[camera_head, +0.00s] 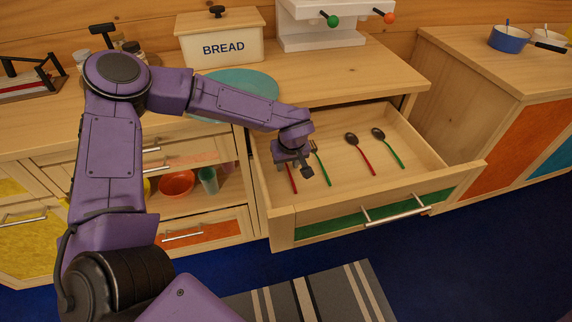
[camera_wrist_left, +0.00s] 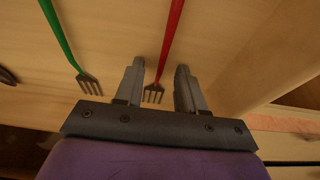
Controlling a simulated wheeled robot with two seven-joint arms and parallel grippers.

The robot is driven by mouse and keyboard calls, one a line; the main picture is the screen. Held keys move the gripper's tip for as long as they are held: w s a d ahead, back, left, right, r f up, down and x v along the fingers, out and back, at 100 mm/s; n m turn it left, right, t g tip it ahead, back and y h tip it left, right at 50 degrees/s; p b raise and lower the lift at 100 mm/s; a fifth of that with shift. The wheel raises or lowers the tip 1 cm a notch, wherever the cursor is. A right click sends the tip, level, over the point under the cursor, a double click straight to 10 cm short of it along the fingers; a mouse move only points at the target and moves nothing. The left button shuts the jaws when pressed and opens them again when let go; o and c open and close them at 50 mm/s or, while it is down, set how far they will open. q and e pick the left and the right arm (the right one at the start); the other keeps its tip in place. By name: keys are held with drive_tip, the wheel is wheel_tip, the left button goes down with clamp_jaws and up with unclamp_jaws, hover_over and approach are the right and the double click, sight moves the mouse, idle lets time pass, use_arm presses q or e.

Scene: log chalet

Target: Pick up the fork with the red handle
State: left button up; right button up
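The fork with the red handle (camera_wrist_left: 172,40) lies in the open drawer (camera_head: 325,192). In the head view only its red handle (camera_head: 292,178) shows below my left gripper (camera_head: 293,171); its head is hidden there. In the left wrist view my left gripper (camera_wrist_left: 158,78) is open, and the fork's tines show between its two fingers. I cannot tell how far above the fork the fingers are. A fork with a green handle (camera_head: 321,165) lies just to the right in the head view; it also shows in the left wrist view (camera_wrist_left: 62,38). My right gripper is not in view.
A spoon with a red handle (camera_head: 361,155) and one with a green handle (camera_head: 388,149) lie further right in the drawer. The drawer walls surround the cutlery. A bread box (camera_head: 222,46) and a teal round board (camera_head: 245,83) are on the counter above.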

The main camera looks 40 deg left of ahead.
use_arm(q)
drive_tip(key=shift+f, duration=0.1)
clamp_jaws()
